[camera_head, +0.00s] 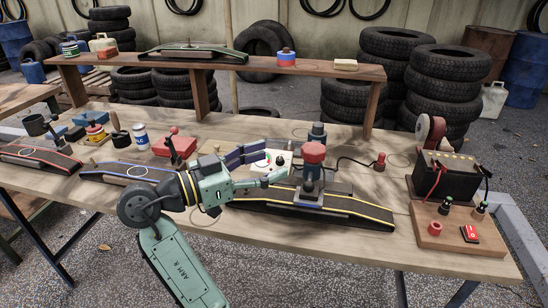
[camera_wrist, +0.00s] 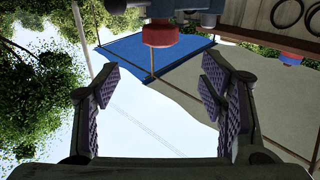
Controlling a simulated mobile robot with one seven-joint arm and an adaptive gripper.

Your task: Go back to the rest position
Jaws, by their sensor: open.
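My gripper (camera_head: 247,156) is raised over the middle of the workbench (camera_head: 400,230), with its purple-padded fingers spread and nothing between them. In the wrist view my gripper (camera_wrist: 156,95) shows both fingers wide apart, with bright sky behind the gap. A red-capped device (camera_head: 312,155) stands to the right of my gripper, on a yellow-edged black ramp (camera_head: 350,215). A red cap also shows in the wrist view (camera_wrist: 161,34), beyond the fingertips and apart from them. My forearm hides part of the bench's front edge.
A white-faced gauge box (camera_head: 275,158) stands close behind the gripper. A raised wooden shelf (camera_head: 130,57) runs along the back. A black battery (camera_head: 447,176) with cables stands at right. Blue-edged ramp (camera_head: 130,172) and small tools lie at left. Open floor lies in front.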

